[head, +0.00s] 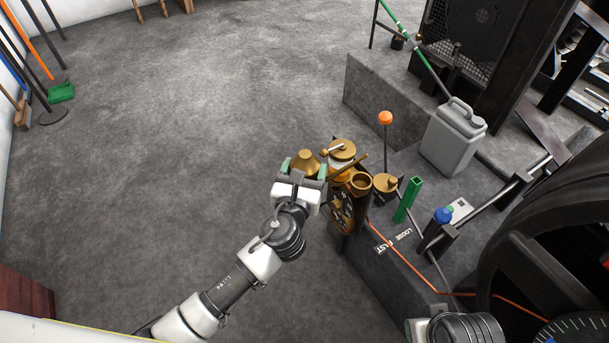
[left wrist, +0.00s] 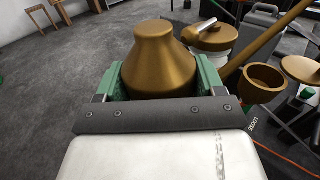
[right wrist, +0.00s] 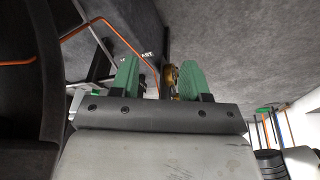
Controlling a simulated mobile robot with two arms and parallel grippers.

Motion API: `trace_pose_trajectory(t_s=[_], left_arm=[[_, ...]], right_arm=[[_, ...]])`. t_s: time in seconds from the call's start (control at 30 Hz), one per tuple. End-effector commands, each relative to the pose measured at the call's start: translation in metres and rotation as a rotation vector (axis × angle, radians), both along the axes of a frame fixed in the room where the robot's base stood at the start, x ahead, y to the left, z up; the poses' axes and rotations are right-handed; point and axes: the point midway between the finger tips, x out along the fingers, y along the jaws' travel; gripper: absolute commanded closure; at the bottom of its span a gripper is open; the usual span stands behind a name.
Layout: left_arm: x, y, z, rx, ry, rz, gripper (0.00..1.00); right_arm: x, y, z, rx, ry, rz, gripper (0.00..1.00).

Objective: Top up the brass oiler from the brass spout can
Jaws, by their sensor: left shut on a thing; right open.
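My left gripper (head: 303,172) is shut on the cone-topped brass can (head: 307,161), which also fills the space between the green fingers in the left wrist view (left wrist: 158,65). A slanted brass tube (left wrist: 258,51) rises to the right beside the can; its join is hidden. Right of the can are a brass-lidded pot with a pale body (left wrist: 214,40), an open brass cup (head: 361,182) and a flat brass cap (head: 386,183). I cannot tell for certain which is the oiler. My right gripper (right wrist: 160,82) is open and empty, with small brass parts visible beyond its fingers.
An orange-knobbed lever (head: 385,118), a green upright handle (head: 408,200) and a grey jerrycan (head: 454,136) stand near the brass parts. An orange cable (head: 405,262) runs along the grey plinth. A large dark wheel (head: 545,240) is at right. The floor at left is clear.

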Motion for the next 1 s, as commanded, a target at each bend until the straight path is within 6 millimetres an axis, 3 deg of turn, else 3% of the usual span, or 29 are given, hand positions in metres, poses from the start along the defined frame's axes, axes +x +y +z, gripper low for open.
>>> trace_pose_trajectory(t_s=[0.47,1.0], left_arm=[[0.000,0.000,0.002,0.000,-0.002,0.000,0.67],[-0.001,0.003,0.001,0.068,-0.001,0.000,0.67]], right_arm=[[0.002,0.000,-0.004,-0.001,0.003,0.000,0.54],[0.011,0.002,-0.053,-0.001,0.030,0.003,0.54]])
